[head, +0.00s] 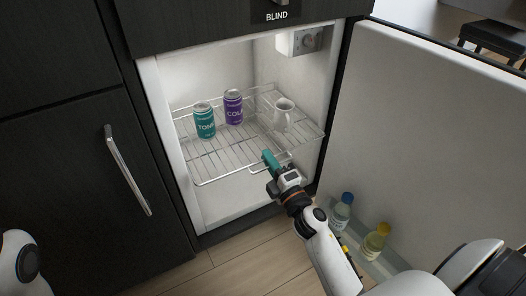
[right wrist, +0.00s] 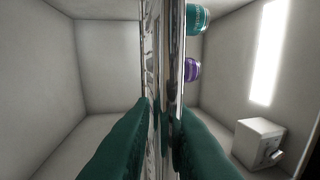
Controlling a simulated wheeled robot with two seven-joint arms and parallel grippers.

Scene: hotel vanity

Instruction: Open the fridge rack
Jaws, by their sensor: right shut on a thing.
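The wire fridge rack (head: 212,168) is a silver grid, level inside the open fridge, with its front edge near the opening. It carries a teal tonic can (head: 204,122), a purple cola can (head: 233,106) and a white mug (head: 284,114), all upright. My right gripper (head: 269,160) has teal fingers and is shut on the rack's front wire. In the right wrist view the rack (right wrist: 149,45) appears edge-on as a vertical band between the fingers (right wrist: 162,112). The tonic can (right wrist: 198,17) and cola can (right wrist: 191,69) show beside it. My left gripper is not in view.
The fridge door (head: 425,120) stands open at the right, with bottles (head: 341,212) (head: 376,241) in its lower shelf. A control box (head: 304,41) is at the fridge's upper right. A dark cabinet with a metal handle (head: 127,170) is left. Wooden floor (head: 245,258) lies in front.

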